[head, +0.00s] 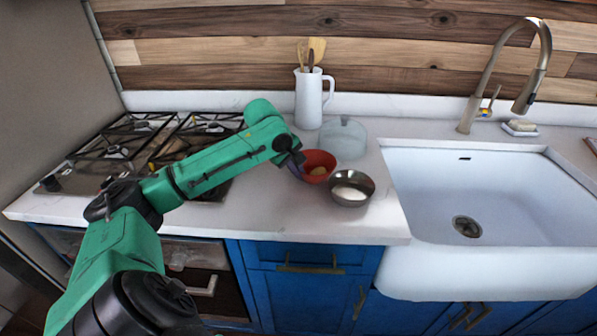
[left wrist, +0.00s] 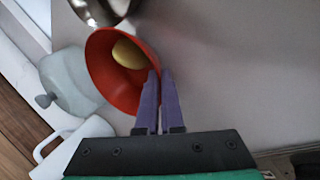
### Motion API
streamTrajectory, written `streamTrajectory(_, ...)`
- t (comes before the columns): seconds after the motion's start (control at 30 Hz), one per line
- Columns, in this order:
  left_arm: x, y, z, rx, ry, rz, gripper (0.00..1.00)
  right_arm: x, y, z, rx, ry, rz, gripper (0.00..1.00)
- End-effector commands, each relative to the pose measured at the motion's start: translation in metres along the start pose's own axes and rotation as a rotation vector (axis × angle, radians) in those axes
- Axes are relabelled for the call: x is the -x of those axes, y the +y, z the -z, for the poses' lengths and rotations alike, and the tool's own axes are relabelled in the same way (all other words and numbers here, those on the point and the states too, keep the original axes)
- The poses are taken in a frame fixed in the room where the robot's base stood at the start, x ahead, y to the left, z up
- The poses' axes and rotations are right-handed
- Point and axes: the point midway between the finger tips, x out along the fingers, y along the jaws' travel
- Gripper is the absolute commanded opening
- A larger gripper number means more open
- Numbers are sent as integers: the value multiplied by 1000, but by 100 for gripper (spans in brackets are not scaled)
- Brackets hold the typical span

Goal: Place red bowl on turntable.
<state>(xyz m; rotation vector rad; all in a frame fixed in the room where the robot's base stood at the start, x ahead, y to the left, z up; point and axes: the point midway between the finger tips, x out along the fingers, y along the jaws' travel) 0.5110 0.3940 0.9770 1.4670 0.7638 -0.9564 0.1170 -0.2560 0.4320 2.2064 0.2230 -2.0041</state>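The red bowl (head: 320,160) stands on the white counter, left of a metal bowl, with a yellow item (head: 318,171) inside it. It also shows in the left wrist view (left wrist: 112,84), with the yellow item (left wrist: 128,53) near its rim. My left gripper (head: 297,168) is at the bowl's left side. In the left wrist view its purple fingers (left wrist: 160,75) are close together at the rim, one over the bowl's inside and one outside, with the rim between them. I cannot make out a turntable in either view. My right gripper is not in view.
A metal bowl (head: 351,188) with white contents is close to the red bowl. Behind stand a clear domed cover (head: 343,138) and a white pitcher (head: 309,100) with utensils. The sink (head: 490,190) is right, the stove (head: 130,150) left. The counter front is clear.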

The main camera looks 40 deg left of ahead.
Motion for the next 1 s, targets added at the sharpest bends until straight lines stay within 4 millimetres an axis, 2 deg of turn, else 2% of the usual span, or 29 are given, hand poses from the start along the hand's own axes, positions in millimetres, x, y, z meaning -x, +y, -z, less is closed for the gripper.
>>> streamTrajectory(0.07,0,0,0,0,0,-2,0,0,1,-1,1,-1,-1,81)
streamTrajectory(0.1,-2,-1,0,0,-1,0,8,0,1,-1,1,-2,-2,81)
streamTrajectory(0.17,-1,-1,0,0,0,0,31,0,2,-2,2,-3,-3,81)
streamTrajectory(0.2,-1,-1,0,0,0,0,34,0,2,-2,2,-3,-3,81)
streamTrajectory(0.47,-1,0,0,0,0,0,34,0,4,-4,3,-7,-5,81)
streamTrajectory(0.63,11,0,1,1,2,-1,34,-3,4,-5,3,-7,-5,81)
streamTrajectory(0.77,38,-1,2,-1,5,-2,34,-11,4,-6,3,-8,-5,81)
streamTrajectory(0.9,76,-1,1,0,5,-2,34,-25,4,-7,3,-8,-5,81)
streamTrajectory(1.0,101,0,0,0,2,-3,34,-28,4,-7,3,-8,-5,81)
